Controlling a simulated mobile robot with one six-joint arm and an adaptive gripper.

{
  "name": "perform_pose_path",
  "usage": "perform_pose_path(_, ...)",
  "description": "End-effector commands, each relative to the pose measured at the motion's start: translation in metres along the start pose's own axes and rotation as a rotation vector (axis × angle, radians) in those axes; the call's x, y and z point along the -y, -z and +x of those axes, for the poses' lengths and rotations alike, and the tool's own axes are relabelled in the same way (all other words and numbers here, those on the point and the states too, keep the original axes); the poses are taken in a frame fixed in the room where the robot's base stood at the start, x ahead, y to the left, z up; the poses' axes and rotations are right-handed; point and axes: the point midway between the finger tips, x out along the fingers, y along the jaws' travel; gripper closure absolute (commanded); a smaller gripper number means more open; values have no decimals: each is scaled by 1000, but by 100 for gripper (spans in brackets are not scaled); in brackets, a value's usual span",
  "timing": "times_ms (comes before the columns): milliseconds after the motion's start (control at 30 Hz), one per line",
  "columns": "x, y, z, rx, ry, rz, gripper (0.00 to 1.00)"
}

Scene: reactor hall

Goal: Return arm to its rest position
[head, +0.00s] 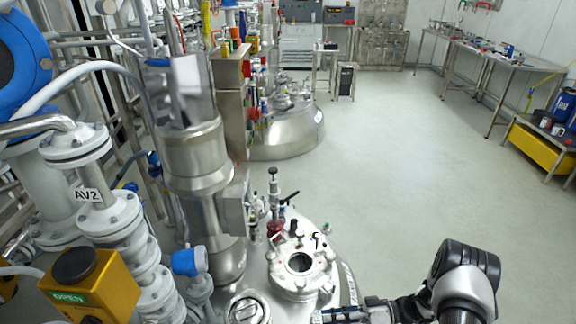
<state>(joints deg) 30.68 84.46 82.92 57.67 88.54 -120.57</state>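My arm (465,280) shows at the bottom right, with a black and silver joint raised. It reaches left along the bottom edge to my gripper (338,316), which the frame partly cuts off. The fingertips are not clear, so I cannot tell whether it is open or shut, or whether it holds anything. The gripper end is just in front of a steel reactor vessel (330,268). The vessel's top has a round open port (299,263) with a flange. I cannot tell whether the gripper touches the vessel.
White pipes and a yellow valve box (92,288) marked OPEN crowd the left, beside a steel column (195,155). A second vessel (288,137) stands behind. Steel tables (520,68) and a yellow-fronted bench (540,148) line the right. The middle floor is clear.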

Motion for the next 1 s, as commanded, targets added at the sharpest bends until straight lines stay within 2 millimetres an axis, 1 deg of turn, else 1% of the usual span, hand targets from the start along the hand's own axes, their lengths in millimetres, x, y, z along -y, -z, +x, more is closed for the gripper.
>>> perform_pose_path(33,15,22,-4,70,-12,22,68)
perform_pose_path(167,53,58,-10,231,-64,112,68)
perform_pose_path(200,65,68,-11,277,-86,138,68)
perform_pose_path(333,108,96,-15,414,-186,214,68)
perform_pose_path(467,152,116,-17,525,-314,278,68)
perform_pose_path(500,166,121,-18,552,-358,295,68)
perform_pose_path(567,187,127,-19,588,-430,317,68)
perform_pose_path(600,200,130,-20,607,-480,330,68)
perform_pose_path(733,244,136,-23,645,-651,362,68)
perform_pose_path(800,266,136,-25,649,-746,373,68)
perform_pose_path(867,284,136,-27,641,-830,378,68)
perform_pose_path(1000,322,130,-34,588,-1020,379,68)
